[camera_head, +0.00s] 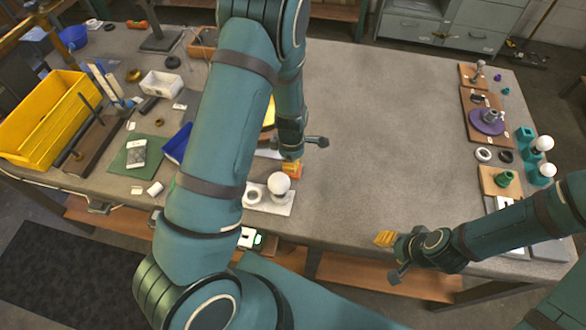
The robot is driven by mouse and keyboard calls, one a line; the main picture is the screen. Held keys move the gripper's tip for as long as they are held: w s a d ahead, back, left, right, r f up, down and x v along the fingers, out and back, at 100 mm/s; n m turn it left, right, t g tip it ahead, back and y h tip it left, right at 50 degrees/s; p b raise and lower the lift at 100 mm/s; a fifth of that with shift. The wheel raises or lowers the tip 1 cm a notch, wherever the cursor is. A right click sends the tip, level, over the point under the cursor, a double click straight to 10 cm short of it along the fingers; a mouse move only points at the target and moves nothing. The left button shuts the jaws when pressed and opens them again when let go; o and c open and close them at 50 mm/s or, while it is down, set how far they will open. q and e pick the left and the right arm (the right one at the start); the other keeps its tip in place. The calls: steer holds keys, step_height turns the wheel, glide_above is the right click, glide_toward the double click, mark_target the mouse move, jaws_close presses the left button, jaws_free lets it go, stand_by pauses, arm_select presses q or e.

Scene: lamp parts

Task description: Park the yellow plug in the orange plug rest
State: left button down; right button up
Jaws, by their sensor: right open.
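My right gripper (384,239) comes in from the right and is open over the table's front edge, its orange-yellow fingers pointing left. My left gripper (292,170) points down near the white bulb on a pale plate, beside my large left arm. Its orange fingertips are too small to tell open from shut. I cannot make out the yellow plug or the orange plug rest for certain. A yellow rounded thing (269,114) shows partly behind my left arm, which hides much of the table's middle left.
A white bulb and ring stand on a pale plate (283,208). A yellow bin (45,120), white box (161,84) and green mat (126,160) lie left. At right are a purple disc (485,124) and teal bulb holders (525,139). The table's middle right (390,130) is clear.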

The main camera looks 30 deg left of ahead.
arm_select(q)
steer(key=shift+f+b, duration=0.4)
steer(key=shift+f, duration=0.4)
arm_select(e)
steer(key=shift+f, duration=0.45)
stand_by(1.2)
arm_select(q)
steer(key=c, duration=0.9)
jaws_free()
steer(key=shift+o, duration=0.2)
step_height(320, 180, up, 12)
steer(key=shift+r, duration=0.1)
